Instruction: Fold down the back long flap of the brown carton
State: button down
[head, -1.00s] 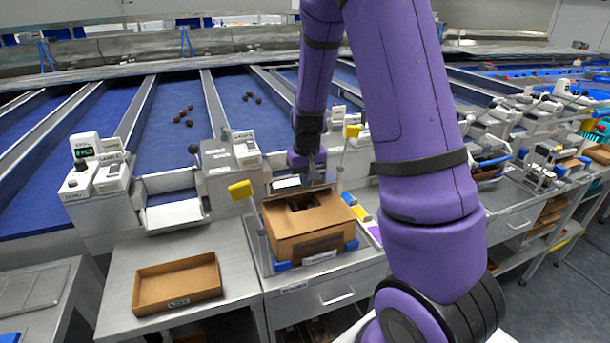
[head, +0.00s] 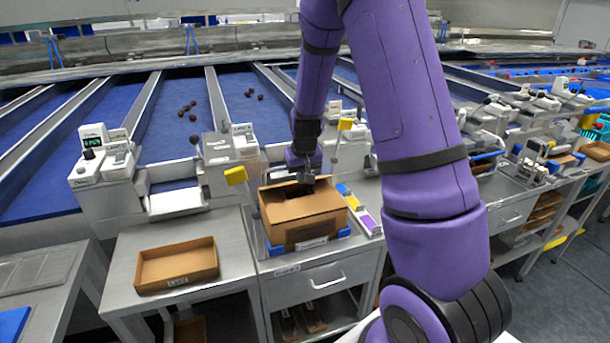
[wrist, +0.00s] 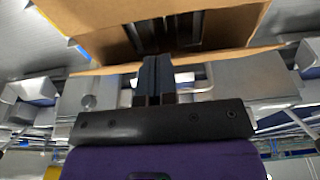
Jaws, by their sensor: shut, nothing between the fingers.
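The brown carton (head: 303,230) stands upright on the bench. Its near top panel lies flat, and a dark opening shows behind it. A narrow brown strip along the carton's far edge looks like the back long flap (wrist: 225,60); its angle is hard to tell. My gripper (head: 307,182) is at the carton's back edge. In the wrist view my gripper (wrist: 157,66) is shut and empty, its fingertips overlapping the strip beside the opening. Whether they touch the cardboard cannot be told. My gripper hides part of the carton's far edge in the head view.
Yellow paddles (head: 236,175) and (head: 345,124) stand on posts near the carton. Blue holders (head: 275,249) edge its base. A shallow brown tray (head: 177,282) sits on the left bench. White scale units (head: 105,160) line the back.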

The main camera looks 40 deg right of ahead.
aim_at(304, 198)
jog(key=shift+s+a+f, duration=0.15)
jog(key=shift+s+f, duration=0.35)
jog(key=shift+f, duration=0.3)
jog(key=shift+s+a+f, duration=0.1)
jog(key=shift+s+f, duration=0.4)
jog(key=shift+f, duration=0.3)
jog(key=shift+r, duration=0.15)
